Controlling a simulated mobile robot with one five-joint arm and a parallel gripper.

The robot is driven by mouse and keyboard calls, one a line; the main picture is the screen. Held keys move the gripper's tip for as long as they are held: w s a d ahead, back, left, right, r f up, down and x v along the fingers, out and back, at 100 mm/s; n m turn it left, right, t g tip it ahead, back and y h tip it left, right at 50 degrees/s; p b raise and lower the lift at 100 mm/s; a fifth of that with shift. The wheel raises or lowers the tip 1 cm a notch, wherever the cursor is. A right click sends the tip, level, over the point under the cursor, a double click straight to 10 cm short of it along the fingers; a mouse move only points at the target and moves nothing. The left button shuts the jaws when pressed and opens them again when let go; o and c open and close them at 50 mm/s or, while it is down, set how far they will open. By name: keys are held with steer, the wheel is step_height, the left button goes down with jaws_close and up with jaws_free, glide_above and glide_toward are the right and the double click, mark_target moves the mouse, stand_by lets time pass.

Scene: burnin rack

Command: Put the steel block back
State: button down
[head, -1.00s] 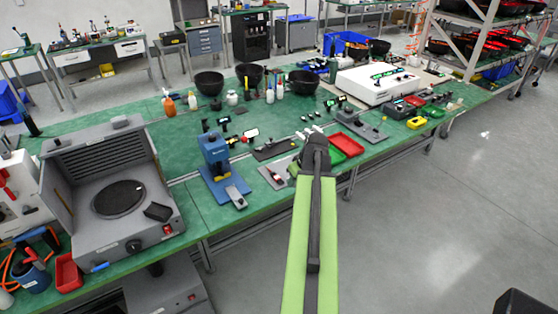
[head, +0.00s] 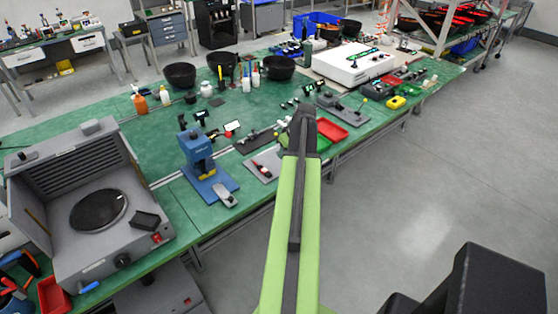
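A small light-grey piece (head: 225,196) lies at the front of the blue base of a blue press-like fixture (head: 197,150). It may be the steel block, but I cannot tell for sure. No other piece stands out clearly as the steel block. My green arm reaches up from the bottom middle of the head view and ends in a dark joint over the bench's front edge, by the green and red trays. My gripper's fingers cannot be made out, and neither can anything held in them.
The green bench (head: 160,127) carries a grey hot-plate unit (head: 60,215) at left, black bowls (head: 279,68) at the back, a red tray (head: 331,130) and a white box (head: 350,62) at right. Clear grey floor (head: 410,190) lies right of the bench.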

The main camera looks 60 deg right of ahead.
steer(key=s+d, duration=0.5)
steer(key=d, duration=0.5)
steer(key=b, duration=0.7)
glide_above(279, 160)
steer(key=s, duration=0.1)
steer(key=f, duration=0.7)
steer(key=shift+s+a, duration=0.2)
steer(key=shift+a, duration=0.2)
step_height(279, 160, down, 4)
steer(key=b, duration=0.4)
steer(key=shift+f, duration=0.2)
steer(key=c, duration=1.2)
jaws_free()
steer(key=shift+r, duration=0.15)
steer(key=shift+c, duration=0.2)
steer(key=p+v, duration=1.1)
steer(key=v, duration=0.1)
steer(key=shift+r, duration=0.15)
